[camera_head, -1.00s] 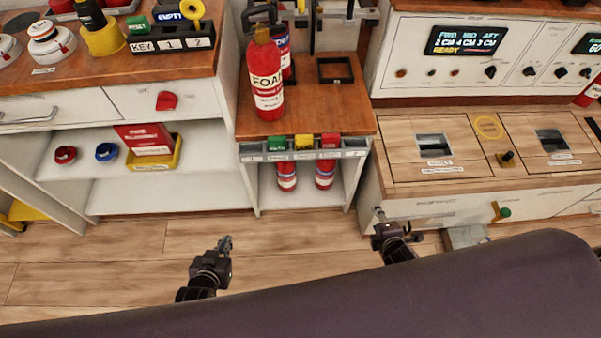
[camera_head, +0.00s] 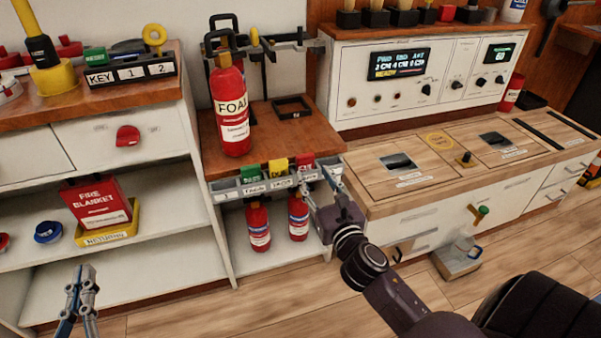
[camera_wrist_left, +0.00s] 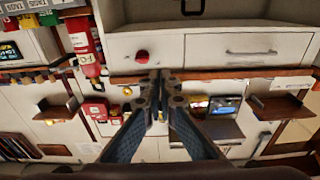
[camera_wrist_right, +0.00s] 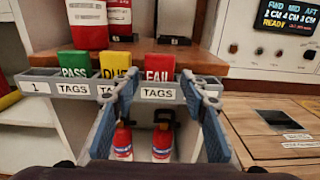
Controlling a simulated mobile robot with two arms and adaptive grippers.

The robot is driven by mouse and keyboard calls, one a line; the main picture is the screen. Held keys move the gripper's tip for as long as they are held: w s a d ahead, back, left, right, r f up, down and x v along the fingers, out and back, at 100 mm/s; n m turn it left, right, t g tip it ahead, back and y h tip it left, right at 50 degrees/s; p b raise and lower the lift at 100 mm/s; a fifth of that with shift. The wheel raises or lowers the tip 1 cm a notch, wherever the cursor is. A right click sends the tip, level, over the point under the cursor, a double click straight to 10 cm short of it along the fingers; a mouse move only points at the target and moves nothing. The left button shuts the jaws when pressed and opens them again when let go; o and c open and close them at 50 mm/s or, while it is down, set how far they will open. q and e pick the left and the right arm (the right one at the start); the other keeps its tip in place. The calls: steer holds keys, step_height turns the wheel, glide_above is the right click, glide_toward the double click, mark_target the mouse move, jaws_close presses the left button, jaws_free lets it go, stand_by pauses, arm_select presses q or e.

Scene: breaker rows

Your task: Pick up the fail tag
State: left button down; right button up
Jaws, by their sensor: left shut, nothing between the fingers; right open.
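The red fail tag (camera_wrist_right: 160,67) stands in a labelled slot of the grey tag rack (camera_wrist_right: 41,75) on the front edge of the wooden counter. In the head view it shows as a small red piece (camera_head: 304,161). My right gripper (camera_wrist_right: 163,85) is open, its fingers on either side of the fail tag's slot in the right wrist view; in the head view it (camera_head: 318,183) is close in front of the rack. Contact cannot be told. My left gripper (camera_head: 82,275) is shut and empty, low at the left, in front of the shelves.
A green pass tag (camera_wrist_right: 75,63) and a yellow tag (camera_wrist_right: 115,65) stand left of the fail tag in the same rack. A foam extinguisher (camera_head: 231,108) stands on the counter above. Two small extinguishers stand below the rack.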

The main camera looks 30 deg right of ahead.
mark_target(306, 163)
steer(key=shift+w+d, duration=0.2)
steer(key=shift+w, duration=0.5)
steer(key=b+x, duration=0.1)
steer(key=x, duration=0.2)
steer(key=shift+w, duration=0.35)
steer(key=shift+w+d+r, duration=0.1)
steer(key=shift+w, duration=0.25)
arm_select(q)
step_height(306, 163, up, 8)
steer(key=s+t+h, duration=0.1)
steer(key=t, duration=0.3)
steer(key=shift+s+d+f, duration=0.2)
steer(key=shift+s+d, duration=0.1)
steer(key=shift+s, duration=0.05)
arm_select(e)
steer(key=shift+c, duration=0.6)
steer(key=c, duration=0.5)
